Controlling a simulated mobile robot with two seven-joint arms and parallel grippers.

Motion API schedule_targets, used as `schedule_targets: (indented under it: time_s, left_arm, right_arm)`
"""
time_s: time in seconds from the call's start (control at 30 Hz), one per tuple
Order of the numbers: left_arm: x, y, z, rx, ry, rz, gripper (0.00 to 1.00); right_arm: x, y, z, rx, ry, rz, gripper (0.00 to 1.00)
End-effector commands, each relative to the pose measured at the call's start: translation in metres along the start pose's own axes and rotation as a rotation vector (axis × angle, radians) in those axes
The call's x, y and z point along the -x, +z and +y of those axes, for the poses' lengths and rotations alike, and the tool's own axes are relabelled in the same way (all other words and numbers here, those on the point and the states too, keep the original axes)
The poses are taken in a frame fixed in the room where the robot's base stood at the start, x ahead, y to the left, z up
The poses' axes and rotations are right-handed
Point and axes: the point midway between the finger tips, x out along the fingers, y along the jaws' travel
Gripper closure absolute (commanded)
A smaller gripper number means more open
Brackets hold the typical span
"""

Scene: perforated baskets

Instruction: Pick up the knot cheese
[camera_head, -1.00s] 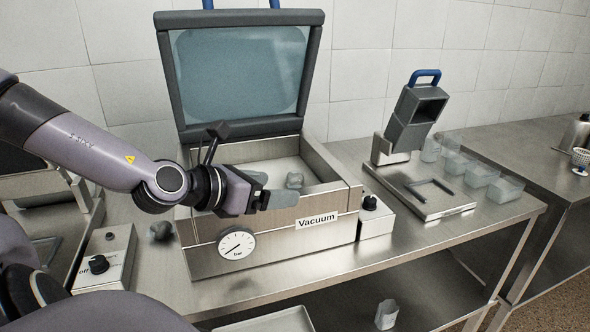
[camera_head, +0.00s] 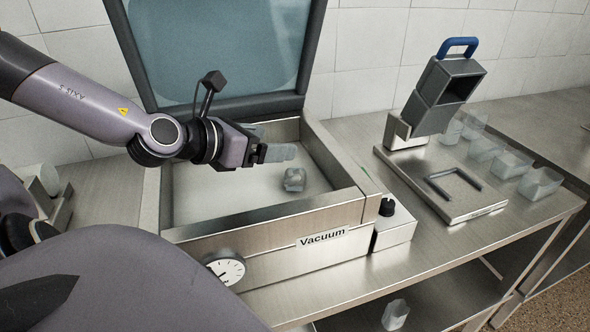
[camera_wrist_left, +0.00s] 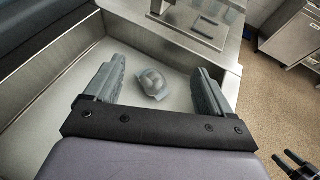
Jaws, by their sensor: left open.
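The knot cheese (camera_head: 294,179) is a small pale grey lump, seemingly in a clear wrap or cup. It lies on the floor of the open vacuum machine chamber (camera_head: 215,205). In the left wrist view the cheese (camera_wrist_left: 153,83) shows beyond and between the two fingers. My left gripper (camera_head: 277,152) is open and empty, above the chamber and a little to the left of the cheese. In the left wrist view its fingers (camera_wrist_left: 152,90) are spread wide apart, and neither touches the cheese.
The chamber's metal walls surround the cheese, and the raised lid (camera_head: 220,50) stands behind. A control box (camera_head: 394,226) stands to the right. Further right are a grey device with a blue handle (camera_head: 445,95) and several clear cups (camera_head: 540,184). A pressure gauge (camera_head: 227,270) is on the front.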

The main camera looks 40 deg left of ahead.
Motion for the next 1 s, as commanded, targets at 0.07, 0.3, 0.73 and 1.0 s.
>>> schedule_targets:
  time_s: [0.07, 0.3, 0.73, 1.0]
  left_arm:
    - [-0.002, -0.005, 0.0, 0.003, -0.002, 0.003, 0.17]
    - [-0.017, -0.04, 0.0, 0.006, -0.002, 0.004, 0.17]
    - [-0.048, -0.075, -0.001, 0.001, -0.002, 0.001, 0.17]
    - [-0.056, -0.074, 0.0, 0.0, -0.001, 0.0, 0.17]
  right_arm:
    - [0.0, 0.0, 0.0, 0.001, 0.0, -0.001, 0.22]
    - [0.001, 0.001, 0.001, 0.002, 0.0, -0.003, 0.22]
    - [-0.001, 0.003, 0.001, 0.002, 0.001, -0.003, 0.22]
    - [-0.001, 0.003, 0.001, 0.002, 0.001, -0.004, 0.22]
